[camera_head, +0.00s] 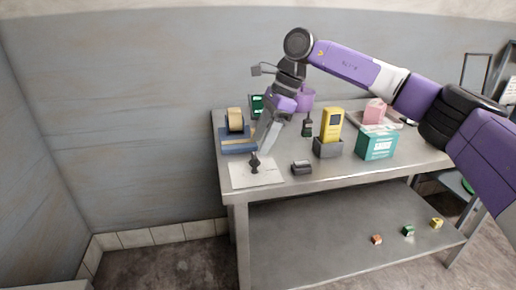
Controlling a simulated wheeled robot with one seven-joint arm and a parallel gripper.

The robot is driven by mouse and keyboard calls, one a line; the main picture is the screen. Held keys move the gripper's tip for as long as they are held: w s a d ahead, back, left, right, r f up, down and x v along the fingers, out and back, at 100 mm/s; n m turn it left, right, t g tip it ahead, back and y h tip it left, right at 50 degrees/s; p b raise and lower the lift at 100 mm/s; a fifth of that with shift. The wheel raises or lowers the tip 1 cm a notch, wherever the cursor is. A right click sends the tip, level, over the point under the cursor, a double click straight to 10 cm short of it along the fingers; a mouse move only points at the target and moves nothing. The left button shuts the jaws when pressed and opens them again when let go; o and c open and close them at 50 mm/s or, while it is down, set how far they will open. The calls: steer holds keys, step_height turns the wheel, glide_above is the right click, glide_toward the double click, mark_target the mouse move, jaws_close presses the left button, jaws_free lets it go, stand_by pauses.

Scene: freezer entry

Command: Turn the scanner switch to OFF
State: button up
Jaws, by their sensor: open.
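A yellow handheld device (333,124), which looks like the scanner, stands upright in a grey cradle (328,149) on the metal table. Its switch is too small to make out. My gripper (262,148) points down over the left front of the table, left of the yellow device and apart from it. It is open. Just below it a small black object (254,166) stands on a white sheet (270,176); whether the fingers touch it I cannot tell.
A dark block (302,168) lies near the front edge. A tape roll (235,120) on a blue base, a small black item (307,127) and a teal box (377,144) stand around. Several small cubes sit on the lower shelf (320,235).

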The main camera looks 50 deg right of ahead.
steer(key=v, duration=0.3)
steer(key=shift+s+d+r, duration=0.1)
steer(key=shift+r, duration=0.15)
stand_by(0.4)
